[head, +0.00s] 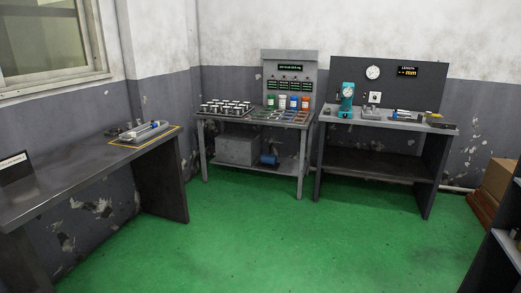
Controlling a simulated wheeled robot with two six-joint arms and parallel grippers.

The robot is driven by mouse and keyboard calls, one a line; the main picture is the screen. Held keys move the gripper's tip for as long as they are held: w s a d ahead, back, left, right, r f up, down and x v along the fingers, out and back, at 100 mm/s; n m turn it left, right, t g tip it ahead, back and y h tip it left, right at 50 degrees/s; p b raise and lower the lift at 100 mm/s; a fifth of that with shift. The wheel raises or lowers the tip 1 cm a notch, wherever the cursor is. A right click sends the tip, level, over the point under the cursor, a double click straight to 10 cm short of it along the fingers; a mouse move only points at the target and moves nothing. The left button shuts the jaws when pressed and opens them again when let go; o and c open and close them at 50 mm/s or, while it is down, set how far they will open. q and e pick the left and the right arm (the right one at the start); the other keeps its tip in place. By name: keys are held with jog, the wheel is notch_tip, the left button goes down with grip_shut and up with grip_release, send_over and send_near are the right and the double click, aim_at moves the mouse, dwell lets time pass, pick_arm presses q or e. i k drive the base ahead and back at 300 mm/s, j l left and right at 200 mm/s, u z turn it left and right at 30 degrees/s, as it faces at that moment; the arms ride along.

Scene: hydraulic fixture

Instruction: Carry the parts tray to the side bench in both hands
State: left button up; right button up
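A light grey tray-like item (146,132) with small parts on or beside it rests near the far end of the long dark bench (75,178) at the left. A yellow outline (165,138) on the bench top surrounds it. I cannot tell for sure that it is the parts tray, as it is small in the picture. Neither of my grippers is in the head view, and nothing is seen being held.
A dark sign (15,168) stands on the left bench. A work table (203,118) with cylinders and coloured containers stands at the back. A gauge bench (395,122) with a teal press (346,101) is to its right. The green floor (250,235) is clear.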

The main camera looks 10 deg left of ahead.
aim_at(103, 156)
jog(key=i+u, duration=0.2)
jog(key=i, duration=0.7)
jog(key=i+l+u, duration=0.2)
jog(key=i, duration=0.7)
jog(key=i+u, duration=0.25)
jog(key=i, duration=0.2)
jog(key=i+l+u, duration=0.25)
jog(key=i, duration=0.2)
jog(key=i+l+u, duration=0.25)
jog(key=i, duration=0.2)
jog(key=i+l+u, duration=0.25)
jog(key=i, duration=0.2)
